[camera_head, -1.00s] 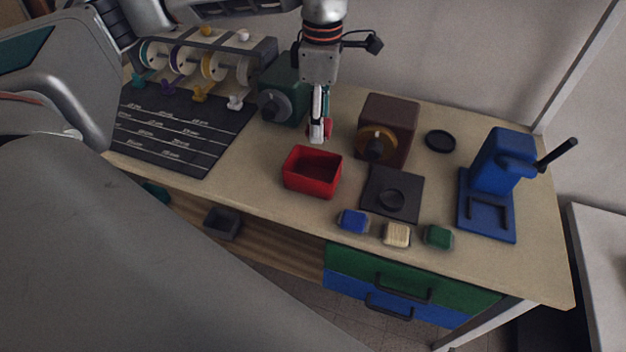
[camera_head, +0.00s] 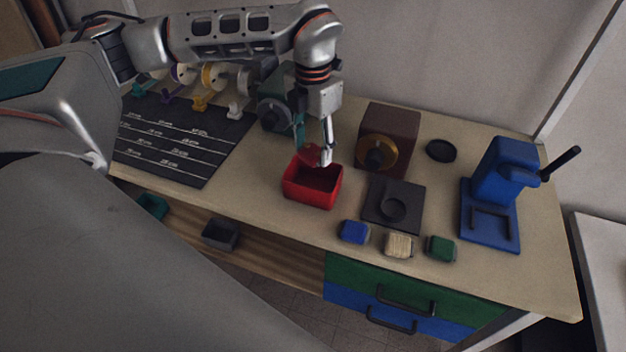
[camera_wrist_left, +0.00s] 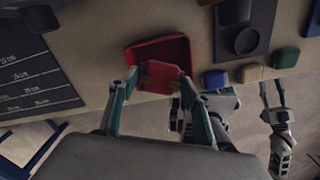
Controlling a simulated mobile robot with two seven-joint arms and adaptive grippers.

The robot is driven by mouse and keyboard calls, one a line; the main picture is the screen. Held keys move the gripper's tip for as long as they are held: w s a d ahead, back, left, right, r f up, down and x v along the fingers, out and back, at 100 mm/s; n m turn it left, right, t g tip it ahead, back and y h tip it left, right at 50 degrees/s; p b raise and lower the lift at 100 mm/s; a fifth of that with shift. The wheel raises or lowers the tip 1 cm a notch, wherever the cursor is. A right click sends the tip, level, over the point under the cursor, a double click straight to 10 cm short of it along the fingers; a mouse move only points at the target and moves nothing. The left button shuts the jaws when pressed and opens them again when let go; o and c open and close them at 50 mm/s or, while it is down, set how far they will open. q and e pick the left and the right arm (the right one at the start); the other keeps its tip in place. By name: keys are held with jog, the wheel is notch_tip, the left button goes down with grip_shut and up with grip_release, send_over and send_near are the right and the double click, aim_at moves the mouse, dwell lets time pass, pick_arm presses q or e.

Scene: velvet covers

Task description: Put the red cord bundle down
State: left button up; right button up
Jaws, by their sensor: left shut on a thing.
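The red cord bundle (camera_head: 311,154) is between the fingers of my left gripper (camera_head: 312,152), which is shut on it. In the left wrist view the bundle (camera_wrist_left: 158,76) shows as a red block with brownish patches beside the fingertips. The bin also shows in the wrist view (camera_wrist_left: 135,57). My right gripper (camera_wrist_left: 272,93) shows at the right of the wrist view, beyond the table's front edge, its fingers apart and empty.
Right of the bin are a brown box with a brass ring (camera_head: 389,135) and a dark square plate (camera_head: 378,212). Blue (camera_head: 353,232), beige (camera_head: 398,245) and green (camera_head: 440,248) blocks line the front edge. A green device (camera_head: 280,106) stands behind left.

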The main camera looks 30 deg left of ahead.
pick_arm(q)
notch_tip(320, 180, down, 11)
dwell(0.5)
jog(key=shift+f, duration=0.15)
jog(key=o, duration=0.6)
notch_tip(320, 180, up, 12)
jog(key=shift+r, duration=0.2)
dwell(0.6)
